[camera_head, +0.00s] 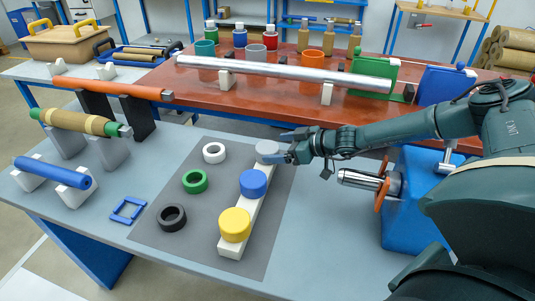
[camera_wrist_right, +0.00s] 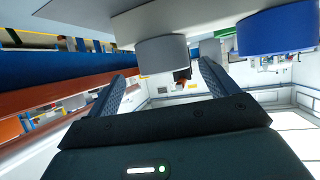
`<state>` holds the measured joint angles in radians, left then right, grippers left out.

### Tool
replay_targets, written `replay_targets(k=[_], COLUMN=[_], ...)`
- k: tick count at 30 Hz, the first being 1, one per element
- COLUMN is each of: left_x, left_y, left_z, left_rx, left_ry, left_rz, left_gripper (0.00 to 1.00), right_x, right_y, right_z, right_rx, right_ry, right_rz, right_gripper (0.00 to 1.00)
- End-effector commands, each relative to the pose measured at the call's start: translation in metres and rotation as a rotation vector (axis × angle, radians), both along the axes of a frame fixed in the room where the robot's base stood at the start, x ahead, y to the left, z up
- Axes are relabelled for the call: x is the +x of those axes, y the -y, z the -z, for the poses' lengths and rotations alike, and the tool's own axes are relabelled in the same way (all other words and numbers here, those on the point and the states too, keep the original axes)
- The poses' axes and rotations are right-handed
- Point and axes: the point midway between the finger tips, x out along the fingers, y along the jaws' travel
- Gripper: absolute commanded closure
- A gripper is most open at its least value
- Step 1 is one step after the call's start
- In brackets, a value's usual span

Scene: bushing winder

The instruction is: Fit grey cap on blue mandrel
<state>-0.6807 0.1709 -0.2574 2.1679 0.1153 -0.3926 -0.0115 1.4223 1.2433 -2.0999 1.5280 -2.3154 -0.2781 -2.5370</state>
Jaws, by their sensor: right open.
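The grey cap (camera_head: 267,147) sits at the far end of a white rack bar (camera_head: 229,253). It also shows in the right wrist view (camera_wrist_right: 163,55). My right gripper (camera_head: 284,147) is at the right side of the cap with its fingers pointing at it. In the right wrist view the two fingers (camera_wrist_right: 168,74) are spread apart, with the cap in the gap at their tips; I cannot tell whether they touch it. The blue mandrel (camera_head: 52,172) lies on two white supports at the left of the table. My left gripper is not in view.
A blue cap (camera_head: 253,183) and a yellow cap (camera_head: 235,224) stand on the same bar. White (camera_head: 214,152), green (camera_head: 195,181) and black (camera_head: 172,217) rings lie on the grey mat (camera_head: 145,234). A blue frame (camera_head: 128,210) lies nearby. A blue machine (camera_head: 415,220) stands at right.

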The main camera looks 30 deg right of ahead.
Motion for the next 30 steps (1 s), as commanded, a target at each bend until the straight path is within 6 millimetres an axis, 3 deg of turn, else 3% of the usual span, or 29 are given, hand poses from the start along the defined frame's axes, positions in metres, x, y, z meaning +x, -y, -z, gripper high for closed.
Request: replay_targets(k=[4, 9, 17, 30], left_x=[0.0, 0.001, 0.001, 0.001], left_y=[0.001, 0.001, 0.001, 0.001], left_z=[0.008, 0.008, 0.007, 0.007], left_rx=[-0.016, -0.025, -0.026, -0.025], left_ry=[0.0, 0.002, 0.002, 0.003], left_rz=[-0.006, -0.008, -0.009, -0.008], left_gripper=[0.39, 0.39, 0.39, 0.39], right_x=[0.015, 0.03, 0.031, 0.031], right_y=[-0.016, -0.023, -0.024, -0.024], right_z=[0.014, 0.02, 0.02, 0.02], right_rx=[0.002, 0.002, 0.004, 0.004], right_ry=[-0.001, -0.001, -0.002, -0.001], right_rz=[-0.002, 0.0, 0.001, 0.001], right_gripper=[0.14, 0.14, 0.14, 0.5])
